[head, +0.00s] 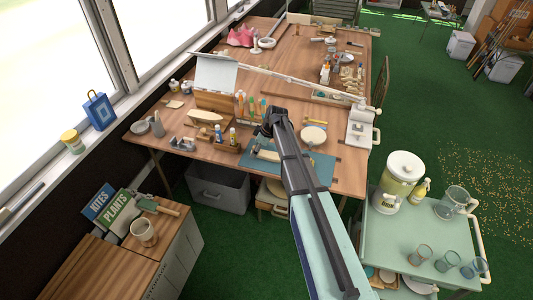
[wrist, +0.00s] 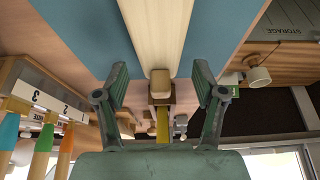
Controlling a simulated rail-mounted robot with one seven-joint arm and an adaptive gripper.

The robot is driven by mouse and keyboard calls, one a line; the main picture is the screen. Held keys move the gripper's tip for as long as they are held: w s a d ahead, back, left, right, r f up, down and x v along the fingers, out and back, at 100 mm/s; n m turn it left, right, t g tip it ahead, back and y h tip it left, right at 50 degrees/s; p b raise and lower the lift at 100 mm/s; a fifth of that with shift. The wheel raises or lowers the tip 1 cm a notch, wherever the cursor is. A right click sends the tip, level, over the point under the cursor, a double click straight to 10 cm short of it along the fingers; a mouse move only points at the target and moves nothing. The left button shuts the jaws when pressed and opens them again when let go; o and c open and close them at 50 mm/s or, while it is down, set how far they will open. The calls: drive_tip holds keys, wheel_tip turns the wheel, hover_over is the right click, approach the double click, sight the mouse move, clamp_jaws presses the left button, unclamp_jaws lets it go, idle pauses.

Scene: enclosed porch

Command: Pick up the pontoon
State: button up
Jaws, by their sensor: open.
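A long pale wooden piece, which looks like the pontoon (wrist: 157,30), lies on a blue mat (wrist: 220,25) in the wrist view. Its near end is by a small tan block (wrist: 160,83). My gripper (wrist: 160,72) is open, with one dark green finger on each side of the piece's line and gaps on both sides. In the head view my gripper (head: 270,122) is above the worktable, and a cream piece (head: 268,155) shows on the blue mat (head: 318,168), partly hidden by my arm. I cannot tell the height gap.
Upright coloured-handled tools (wrist: 45,140) stand in a numbered holder close at the left in the wrist view. Glue bottles (head: 232,136), a wooden hull shape (head: 205,117) and a white vise-like machine (head: 361,125) are on the table. A green cart (head: 400,235) with a dispenser stands right.

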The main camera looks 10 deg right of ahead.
drive_tip(key=shift+a+f, duration=0.1)
drive_tip(key=shift+f, duration=0.15)
drive_tip(key=c, duration=1.2)
drive_tip(key=shift+c, duration=0.2)
drive_tip(key=shift+w+r, duration=0.1)
drive_tip(key=shift+r, duration=0.05)
